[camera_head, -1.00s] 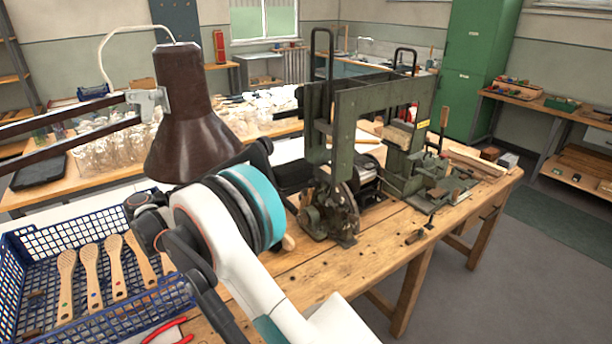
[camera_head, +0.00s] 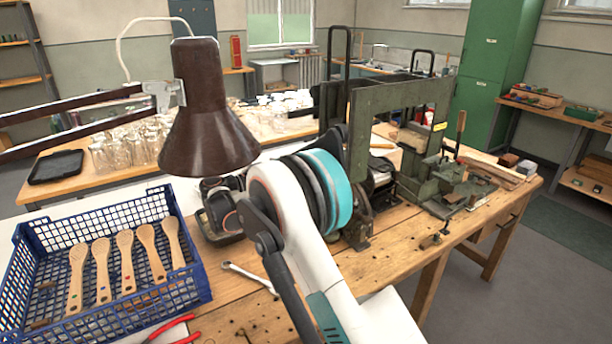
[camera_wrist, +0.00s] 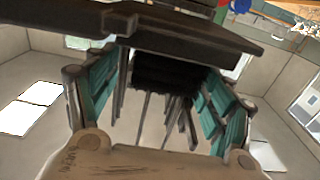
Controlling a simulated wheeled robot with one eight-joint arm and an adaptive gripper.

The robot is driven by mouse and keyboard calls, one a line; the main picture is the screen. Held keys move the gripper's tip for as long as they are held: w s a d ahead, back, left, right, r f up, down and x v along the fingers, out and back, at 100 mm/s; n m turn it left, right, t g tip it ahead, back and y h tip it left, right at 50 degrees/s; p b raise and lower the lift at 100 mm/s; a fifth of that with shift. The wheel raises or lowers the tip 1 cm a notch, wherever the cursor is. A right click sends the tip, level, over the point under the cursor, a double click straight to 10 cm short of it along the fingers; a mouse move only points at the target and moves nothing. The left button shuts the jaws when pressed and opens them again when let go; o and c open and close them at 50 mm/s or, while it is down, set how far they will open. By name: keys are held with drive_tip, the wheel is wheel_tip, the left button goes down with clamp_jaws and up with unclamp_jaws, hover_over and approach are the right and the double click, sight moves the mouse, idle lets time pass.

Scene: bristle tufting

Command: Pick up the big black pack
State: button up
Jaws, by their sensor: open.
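My gripper (camera_wrist: 160,95) shows in the wrist view as two teal-padded fingers standing apart. A dark block (camera_wrist: 168,70) with thin dark strips below it shows between and beyond the fingers. I cannot tell whether it is the big black pack or how far off it is. In the head view my white and teal arm hides most of my gripper and the bench behind it. Dark stacked items (camera_head: 380,172) show just right of the arm, partly covered. I cannot clearly identify the pack there.
A blue crate (camera_head: 105,211) with several wooden brush bodies stands at the left. A brown lamp (camera_head: 207,120) hangs beside my arm. A green tufting machine (camera_head: 400,110) stands right of it. A wrench (camera_head: 250,278) and red-handled pliers (camera_head: 172,327) lie in front.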

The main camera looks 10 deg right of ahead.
drive_tip(key=b+x, duration=0.1)
drive_tip(key=x, duration=0.3)
drive_tip(key=shift+w+a+f+b, duration=0.1)
drive_tip(key=shift+w+b, duration=0.1)
drive_tip(key=shift+b, duration=0.2)
drive_tip(key=shift+w+d, duration=0.15)
drive_tip(key=shift+d, duration=0.2)
drive_tip(key=c, duration=1.3)
drive_tip(key=shift+r, duration=0.3)
